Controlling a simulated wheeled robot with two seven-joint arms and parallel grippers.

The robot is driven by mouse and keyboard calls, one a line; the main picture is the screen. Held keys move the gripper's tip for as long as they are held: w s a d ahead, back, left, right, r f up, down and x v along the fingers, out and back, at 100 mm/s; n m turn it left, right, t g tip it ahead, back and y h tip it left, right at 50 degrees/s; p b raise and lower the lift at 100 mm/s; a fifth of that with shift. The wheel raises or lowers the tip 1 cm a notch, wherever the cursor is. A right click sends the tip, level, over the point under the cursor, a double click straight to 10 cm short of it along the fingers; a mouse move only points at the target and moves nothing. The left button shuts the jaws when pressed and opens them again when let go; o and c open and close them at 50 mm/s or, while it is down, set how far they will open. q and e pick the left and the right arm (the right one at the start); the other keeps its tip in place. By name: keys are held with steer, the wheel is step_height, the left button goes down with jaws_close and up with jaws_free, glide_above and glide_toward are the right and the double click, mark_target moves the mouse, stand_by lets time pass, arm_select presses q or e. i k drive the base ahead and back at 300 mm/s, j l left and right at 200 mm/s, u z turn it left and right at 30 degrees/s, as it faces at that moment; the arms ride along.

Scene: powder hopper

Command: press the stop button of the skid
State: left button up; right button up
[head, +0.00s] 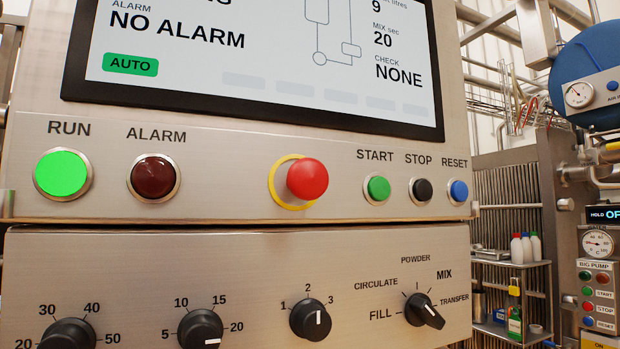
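The stop button (422,190) is a small black round button under the label STOP on the steel panel (230,200). It sits between the green START button (377,188) and the blue RESET button (458,191). The RUN lamp (62,174) at the left glows bright green. The ALARM lamp (154,177) is dark red and looks unlit. Neither of my grippers is in view, and nothing covers the stop button.
A red mushroom button (306,179) with a yellow ring sticks out left of START. The screen (260,60) reads NO ALARM and AUTO. Below are several black knobs, including a mode selector (424,311). At right, a big pump panel (600,290) has its own red STOP button (588,307).

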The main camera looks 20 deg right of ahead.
mark_target(422, 189)
steer(key=z, duration=1.25)
